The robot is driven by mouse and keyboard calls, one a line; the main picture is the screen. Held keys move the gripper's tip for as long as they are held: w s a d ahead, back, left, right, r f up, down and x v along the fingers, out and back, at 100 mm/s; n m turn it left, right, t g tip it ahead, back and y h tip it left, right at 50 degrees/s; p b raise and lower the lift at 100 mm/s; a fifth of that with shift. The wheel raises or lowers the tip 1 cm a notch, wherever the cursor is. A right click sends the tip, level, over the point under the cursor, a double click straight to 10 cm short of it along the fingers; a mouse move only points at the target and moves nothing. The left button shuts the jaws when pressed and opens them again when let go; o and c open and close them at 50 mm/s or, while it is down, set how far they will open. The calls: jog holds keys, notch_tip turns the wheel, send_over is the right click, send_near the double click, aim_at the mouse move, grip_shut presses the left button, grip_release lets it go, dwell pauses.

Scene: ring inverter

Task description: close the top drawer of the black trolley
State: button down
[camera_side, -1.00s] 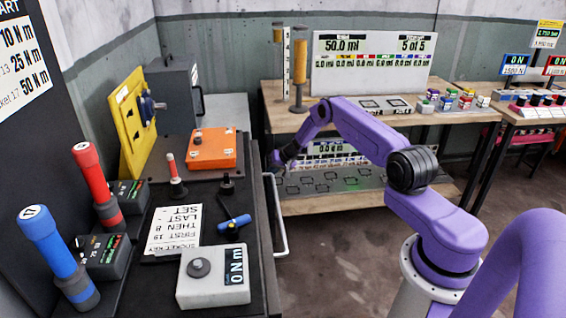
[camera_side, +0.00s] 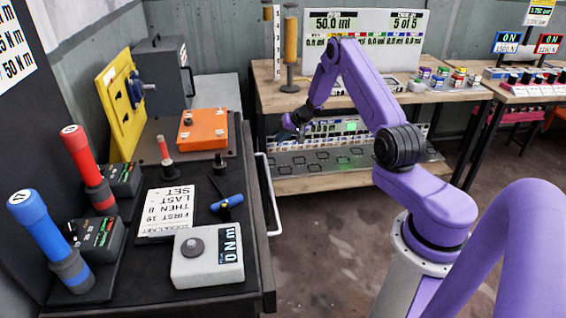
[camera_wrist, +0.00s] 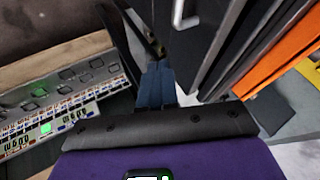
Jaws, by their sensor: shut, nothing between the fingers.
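The black trolley (camera_side: 130,275) stands at the left, its top crowded with tools. A pale bar handle (camera_side: 272,200) sticks out along its right side. In the wrist view a pale handle end (camera_wrist: 178,14) shows at the top, beside a grey panel and dark upright edges of the trolley (camera_wrist: 225,50). I cannot tell from these views how far out the top drawer is. My gripper (camera_side: 290,132) is beyond the far end of the handle, apart from it in the side view. In the wrist view its fingers (camera_wrist: 156,82) are shut and empty, close to the grey panel.
An orange box (camera_side: 203,129), a grey torque tester (camera_side: 208,256) and red and blue tools stand on the trolley. A wooden bench (camera_side: 400,97) with a lower shelf is behind my gripper. Open floor (camera_side: 315,245) lies right of the trolley.

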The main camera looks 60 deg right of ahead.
jog(key=s+f+m+g+y, duration=0.1)
jog(key=s+f+m+g, duration=0.3)
jog(key=s, duration=0.7)
jog(key=s+f+m+t+y, duration=0.15)
jog(key=s+f, duration=0.45)
jog(key=s, duration=0.6)
jog(key=s+a+f+m+y, duration=0.25)
jog(key=s+a+m, duration=0.35)
jog(key=s+a, duration=0.5)
jog(key=s+a+r+m+t+y, duration=0.2)
jog(key=a+r+m+t, duration=0.15)
jog(key=a, duration=0.65)
jog(key=s+a+r+m+t+y, duration=0.25)
jog(key=a+r+m, duration=0.2)
jog(key=a, duration=0.45)
jog(key=x, duration=1.3)
jog(key=shift+a+r, duration=0.3)
jog(key=shift+a, duration=0.35)
jog(key=shift+w+g, duration=0.1)
jog(key=shift+g, duration=0.15)
